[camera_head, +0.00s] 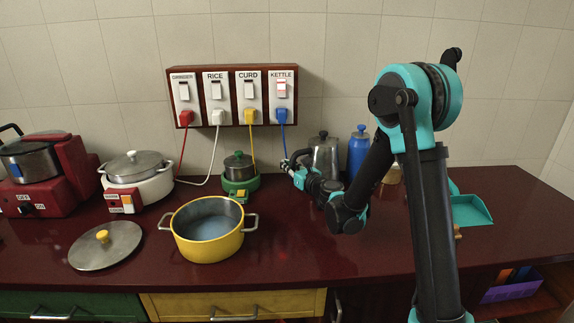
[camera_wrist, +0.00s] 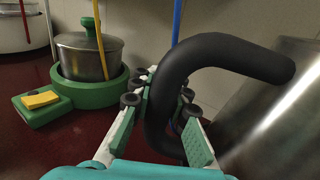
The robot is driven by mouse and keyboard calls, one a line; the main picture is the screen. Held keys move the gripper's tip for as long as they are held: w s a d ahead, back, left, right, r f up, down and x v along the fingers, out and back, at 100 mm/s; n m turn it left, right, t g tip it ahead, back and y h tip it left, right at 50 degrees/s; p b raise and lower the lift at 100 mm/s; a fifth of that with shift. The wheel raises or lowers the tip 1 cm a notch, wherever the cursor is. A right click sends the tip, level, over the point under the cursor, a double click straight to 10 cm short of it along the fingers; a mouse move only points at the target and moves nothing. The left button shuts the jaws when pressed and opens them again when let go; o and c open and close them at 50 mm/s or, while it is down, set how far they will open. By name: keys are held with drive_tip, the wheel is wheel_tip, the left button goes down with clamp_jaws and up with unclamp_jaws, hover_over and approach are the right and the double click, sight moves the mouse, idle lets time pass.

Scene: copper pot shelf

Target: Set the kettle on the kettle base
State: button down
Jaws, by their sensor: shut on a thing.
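The steel kettle (camera_head: 325,156) with a black lid knob stands or is held at the back of the counter, right of the switch panel. It looks upright. Its curved black handle (camera_wrist: 208,62) fills the middle of the wrist view, with the steel body (camera_wrist: 285,105) at right. My gripper (camera_wrist: 162,112) is shut on the handle, one finger on each side; in the head view my gripper (camera_head: 292,165) is at the kettle's left. The kettle base is not clearly visible. A blue cord (camera_head: 283,140) runs down from the KETTLE socket behind my gripper.
A green cooker with a small lidded pot (camera_head: 238,168) stands close left of my gripper. A blue bottle (camera_head: 358,150) stands just right of the kettle. A yellow pot (camera_head: 207,240) and a loose lid (camera_head: 106,246) are in front. The front middle counter is clear.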

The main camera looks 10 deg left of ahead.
drive_tip(key=shift+f, duration=0.25)
idle(0.6)
drive_tip(key=c, duration=1.4)
unclamp_jaws()
drive_tip(key=v, duration=1.2)
